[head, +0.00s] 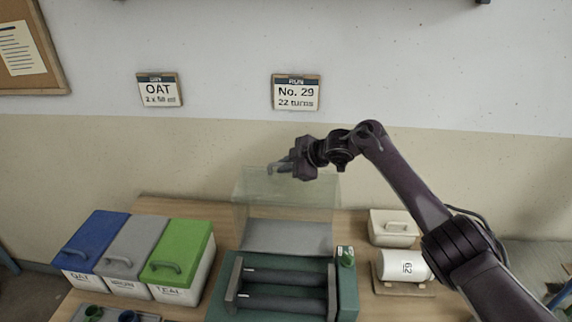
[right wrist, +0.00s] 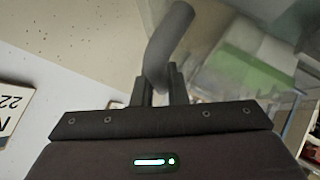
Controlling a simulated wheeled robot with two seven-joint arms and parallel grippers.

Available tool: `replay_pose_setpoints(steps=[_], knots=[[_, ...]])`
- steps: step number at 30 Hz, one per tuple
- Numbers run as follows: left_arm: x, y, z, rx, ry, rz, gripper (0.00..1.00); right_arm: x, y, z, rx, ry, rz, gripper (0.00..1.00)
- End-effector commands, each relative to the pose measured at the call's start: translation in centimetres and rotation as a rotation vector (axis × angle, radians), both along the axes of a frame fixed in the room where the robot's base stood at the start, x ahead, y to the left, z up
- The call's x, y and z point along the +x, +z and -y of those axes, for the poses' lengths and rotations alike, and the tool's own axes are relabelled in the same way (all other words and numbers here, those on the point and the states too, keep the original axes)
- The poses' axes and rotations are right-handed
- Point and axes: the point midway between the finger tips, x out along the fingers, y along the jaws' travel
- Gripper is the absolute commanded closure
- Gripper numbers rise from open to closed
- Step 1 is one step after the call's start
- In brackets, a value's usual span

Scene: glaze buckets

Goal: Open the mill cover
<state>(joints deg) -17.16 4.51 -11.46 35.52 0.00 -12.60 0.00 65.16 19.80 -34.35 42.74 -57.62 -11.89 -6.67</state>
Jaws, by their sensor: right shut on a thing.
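The mill (head: 347,290) is a green machine with dark rollers at the front of the table. Its clear cover (head: 290,205) stands raised and roughly upright behind the rollers, so the rollers are exposed. My right gripper (head: 280,168) is at the top edge of the cover, shut on the cover's grey handle. The handle (right wrist: 170,42) shows between the fingers in the right wrist view (right wrist: 160,85), with the clear panel beside it. My left gripper is not in view.
Blue (head: 92,238), grey (head: 135,245) and green (head: 178,250) lidded bins stand to the left. A white cylinder marked 62 (head: 403,266) and a cream lidded box (head: 393,228) are to the right. Wall signs (head: 296,93) hang above.

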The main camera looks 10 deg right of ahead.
Motion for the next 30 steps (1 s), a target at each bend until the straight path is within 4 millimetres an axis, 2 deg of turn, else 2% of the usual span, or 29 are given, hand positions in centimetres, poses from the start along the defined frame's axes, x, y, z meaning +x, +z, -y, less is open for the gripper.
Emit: replay_pose_setpoints(steps=[12, 13, 15, 23, 30], knots=[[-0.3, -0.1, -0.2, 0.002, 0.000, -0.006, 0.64, -0.1, -0.2, 0.0, -0.002, 0.001, -0.003, 1.00], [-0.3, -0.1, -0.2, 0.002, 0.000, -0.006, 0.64, -0.1, -0.2, 0.0, -0.002, 0.001, -0.004, 0.84], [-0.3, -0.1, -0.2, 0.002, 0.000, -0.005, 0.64, -0.1, -0.2, 0.0, -0.002, 0.001, -0.003, 0.78], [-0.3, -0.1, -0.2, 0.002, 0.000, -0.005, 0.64, -0.1, -0.2, 0.1, -0.001, 0.001, -0.003, 0.78], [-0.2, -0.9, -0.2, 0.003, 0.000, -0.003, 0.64, -1.4, 1.1, 1.5, -0.003, -0.001, 0.001, 0.78]])
